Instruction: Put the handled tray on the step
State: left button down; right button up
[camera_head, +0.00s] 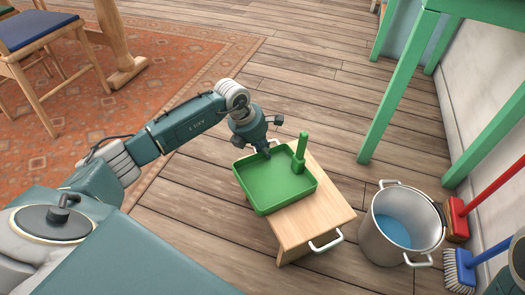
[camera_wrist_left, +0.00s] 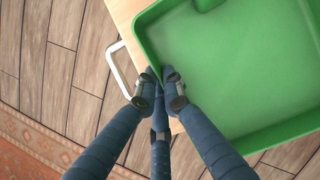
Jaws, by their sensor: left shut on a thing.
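The green handled tray (camera_head: 268,201) is a shallow square tray with an upright green handle (camera_head: 300,153) at its right back side. It lies over the top of the light wooden step (camera_head: 327,205), overhanging its left side. I cannot tell whether it rests on the step or is just above it. My left gripper (camera_head: 267,154) is shut on the tray's back left wall. In the left wrist view the fingers (camera_wrist_left: 160,88) pinch the tray's wall (camera_wrist_left: 146,45), with the step (camera_wrist_left: 122,12) below. My right gripper is not in view.
A metal pot (camera_head: 374,231) with blue inside stands right of the step. A red brush (camera_head: 457,218) and a blue brush (camera_head: 459,270) stand by the wall. A green table (camera_head: 399,88) is at the back right.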

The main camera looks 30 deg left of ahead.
pick_arm(q)
jog(key=shift+d, duration=0.15)
jog(key=c, duration=2.2)
grip_release()
jog(key=shift+f, duration=0.2)
jog(key=shift+r, duration=0.15)
